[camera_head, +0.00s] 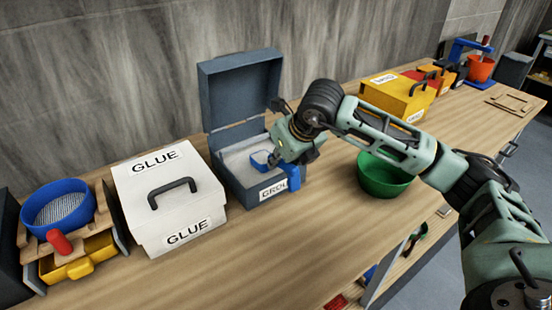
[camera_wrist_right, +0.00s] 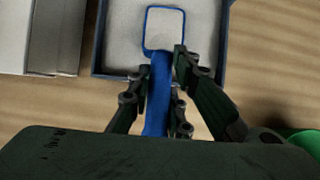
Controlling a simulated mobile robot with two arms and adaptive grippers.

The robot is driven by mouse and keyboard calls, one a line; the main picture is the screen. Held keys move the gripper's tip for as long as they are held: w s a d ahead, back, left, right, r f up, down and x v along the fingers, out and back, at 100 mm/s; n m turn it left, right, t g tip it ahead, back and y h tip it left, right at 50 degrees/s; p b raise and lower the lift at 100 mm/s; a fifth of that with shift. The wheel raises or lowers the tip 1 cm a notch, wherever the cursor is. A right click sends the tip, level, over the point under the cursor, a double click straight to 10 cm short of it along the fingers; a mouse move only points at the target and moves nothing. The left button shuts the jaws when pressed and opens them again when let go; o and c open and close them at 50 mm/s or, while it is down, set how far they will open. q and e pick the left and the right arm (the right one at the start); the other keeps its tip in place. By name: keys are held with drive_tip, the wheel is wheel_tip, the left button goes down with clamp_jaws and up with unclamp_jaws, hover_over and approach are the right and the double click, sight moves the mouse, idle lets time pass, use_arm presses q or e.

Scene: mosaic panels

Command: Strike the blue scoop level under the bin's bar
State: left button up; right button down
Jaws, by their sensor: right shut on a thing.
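The blue scoop (camera_head: 260,160) is over the open grey bin (camera_head: 268,190) in the head view, its handle tilted down over the bin's front edge. In the right wrist view the scoop (camera_wrist_right: 148,30) has a square head with a blue rim, filled with pale grey powder. My right gripper (camera_head: 283,158) is shut on the scoop's handle; its fingers (camera_wrist_right: 158,85) stand either side of it. The bin holds pale powder, and its lid (camera_head: 240,88) stands open at the back. I cannot make out the bar clearly. My left gripper is in neither view.
A white GLUE box (camera_head: 170,200) stands close left of the bin. A green bowl (camera_head: 382,178) is to the right, under my right arm. A blue sieve (camera_head: 58,206) is at far left and yellow boxes (camera_head: 396,96) at the back right. Bench in front is clear.

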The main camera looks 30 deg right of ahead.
sight(272, 154)
drive_tip(key=shift+w+r+p, duration=0.1)
drive_tip(key=shift+r+p, duration=1)
drive_tip(key=shift+r, duration=1.3)
drive_tip(key=shift+t, duration=0.5)
wheel_tip(272, 154, down, 4)
drive_tip(key=b, duration=0.5)
drive_tip(key=shift+w+f, duration=0.1)
drive_tip(key=shift+f, duration=0.05)
drive_tip(key=shift+w+f+b, duration=0.1)
drive_tip(key=shift+f+b, duration=0.2)
drive_tip(key=shift+b, duration=0.15)
drive_tip(key=shift+r, duration=0.1)
